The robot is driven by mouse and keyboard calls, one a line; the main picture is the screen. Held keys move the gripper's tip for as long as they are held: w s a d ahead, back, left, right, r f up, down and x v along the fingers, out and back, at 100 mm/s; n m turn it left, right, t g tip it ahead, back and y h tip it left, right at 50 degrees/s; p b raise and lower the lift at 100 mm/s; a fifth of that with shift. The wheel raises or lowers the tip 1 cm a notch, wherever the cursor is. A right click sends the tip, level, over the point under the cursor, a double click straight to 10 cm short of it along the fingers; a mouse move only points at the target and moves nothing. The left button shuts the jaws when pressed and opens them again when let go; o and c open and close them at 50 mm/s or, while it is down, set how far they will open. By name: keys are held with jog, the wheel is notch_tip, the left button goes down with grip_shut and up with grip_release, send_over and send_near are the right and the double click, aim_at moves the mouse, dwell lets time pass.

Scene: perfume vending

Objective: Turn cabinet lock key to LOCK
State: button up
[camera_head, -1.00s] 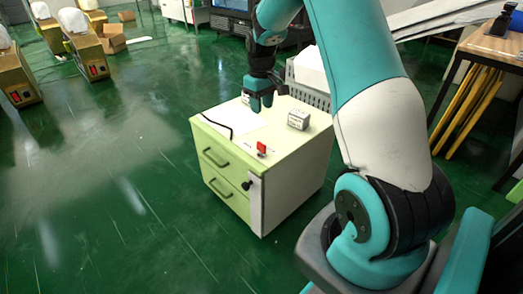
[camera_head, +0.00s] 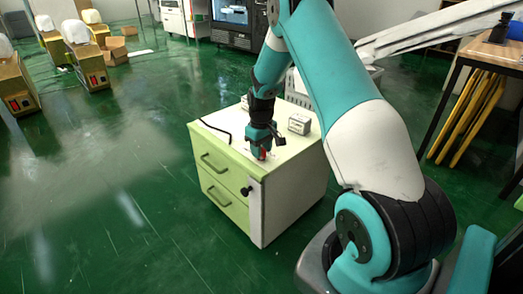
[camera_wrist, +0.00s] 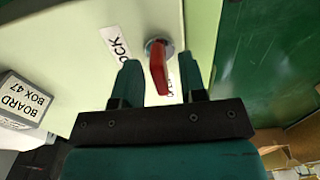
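The red lock key (camera_wrist: 157,72) sits in a round metal lock on the pale cabinet top, near its edge. It points down the wrist picture, towards my gripper. A white label (camera_wrist: 116,43) with part of "LOCK" readable lies to its left. My gripper (camera_wrist: 159,68) is open, with one finger on each side of the key and gaps visible on both sides. In the head view my gripper (camera_head: 262,148) is lowered over the cabinet (camera_head: 285,195), and a bit of red shows below the fingers.
A black cable (camera_head: 214,131) lies at the left edge. A black knob (camera_head: 247,191) sticks out of the front.

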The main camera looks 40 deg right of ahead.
jog(key=shift+c, duration=0.2)
grip_shut()
jog(key=shift+r+m+p, duration=0.15)
jog(key=shift+m+p, duration=0.25)
jog(key=shift+p, duration=0.05)
jog(key=m+p, duration=0.2)
jog(key=p, duration=0.1)
jog(key=shift+r+m, duration=0.1)
jog(key=shift+m, duration=0.2)
jog(key=m+p, duration=0.4)
jog(key=m, duration=0.1)
jog(key=m+p, duration=0.2)
jog(key=m, duration=0.3)
jog(key=shift+f+m+p, duration=0.2)
jog(key=shift+m+p, duration=0.75)
jog(key=shift+m, duration=1.35)
